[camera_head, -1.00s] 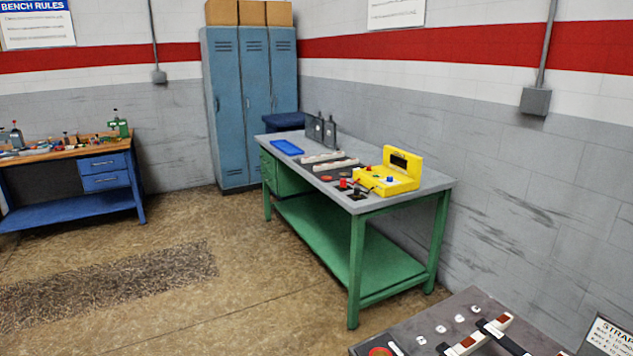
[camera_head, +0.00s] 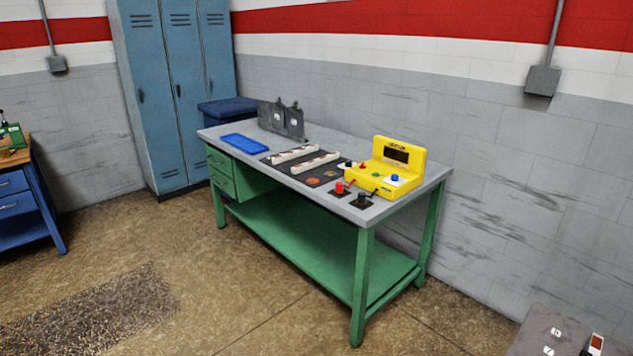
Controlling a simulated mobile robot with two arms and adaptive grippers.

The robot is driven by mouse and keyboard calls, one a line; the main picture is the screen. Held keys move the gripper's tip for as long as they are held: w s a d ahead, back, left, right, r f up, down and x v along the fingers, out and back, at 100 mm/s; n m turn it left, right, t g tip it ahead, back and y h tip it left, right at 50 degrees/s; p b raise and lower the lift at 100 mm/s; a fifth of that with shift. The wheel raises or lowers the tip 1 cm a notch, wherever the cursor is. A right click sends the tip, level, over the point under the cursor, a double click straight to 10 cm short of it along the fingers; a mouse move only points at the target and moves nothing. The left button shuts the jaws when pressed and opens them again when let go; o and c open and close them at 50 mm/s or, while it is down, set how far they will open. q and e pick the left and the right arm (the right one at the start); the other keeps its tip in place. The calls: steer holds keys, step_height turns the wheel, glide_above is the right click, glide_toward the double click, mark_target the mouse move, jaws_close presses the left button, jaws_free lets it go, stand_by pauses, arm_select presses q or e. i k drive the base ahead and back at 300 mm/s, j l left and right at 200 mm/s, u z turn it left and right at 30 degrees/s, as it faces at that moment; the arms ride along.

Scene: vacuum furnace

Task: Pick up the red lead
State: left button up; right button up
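A small red lead (camera_head: 341,187) sits near the front edge of the green bench's grey top (camera_head: 227,132). A black lead (camera_head: 362,201) is just to its right. A yellow tester case (camera_head: 401,153) with its lid up stands behind them; it has a dark display and a blue knob. A thin cord seems to run between the red lead and the case, but it is too small to be sure. Neither of my grippers shows in the head view.
A blue tray (camera_head: 244,141), white strips on a dark mat (camera_head: 292,153) and grey plates (camera_head: 281,119) share the bench. Blue lockers (camera_head: 176,86) stand behind. A dark table (camera_head: 537,335) cuts into the lower right. The floor (camera_head: 238,290) before the bench is free.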

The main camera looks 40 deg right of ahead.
mark_target(338, 190)
steer(key=i+l+z, duration=0.1)
steer(key=i+z, duration=0.6)
steer(key=i+j+z, duration=0.15)
steer(key=i+z, duration=0.2)
